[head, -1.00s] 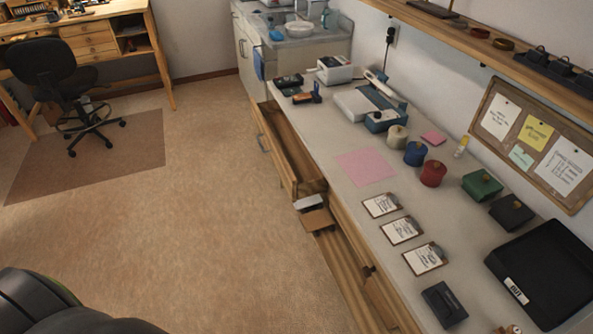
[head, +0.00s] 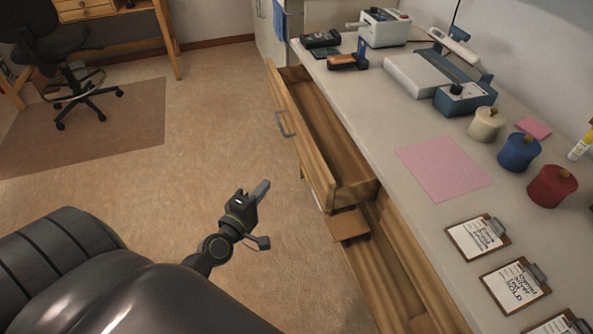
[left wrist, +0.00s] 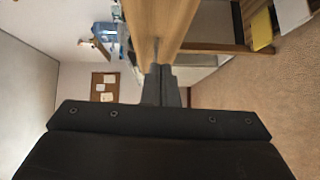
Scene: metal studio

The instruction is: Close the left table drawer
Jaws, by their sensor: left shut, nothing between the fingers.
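The left table drawer (head: 300,138) is a long wooden drawer pulled out from the table, with a grey metal handle (head: 285,124) on its front. Its inside looks empty. My left gripper (head: 262,188) is shut and empty, over the floor to the left of the drawer's near end, apart from the drawer front in the head view. In the left wrist view, the shut fingers (left wrist: 160,75) point toward a wooden surface, and whether they touch it cannot be told. My right gripper is not in view.
A small brown piece (head: 347,224) sits below the drawer's near end. The floor (head: 215,130) left of the drawer is clear; a black chair (head: 50,40) stands farther off.

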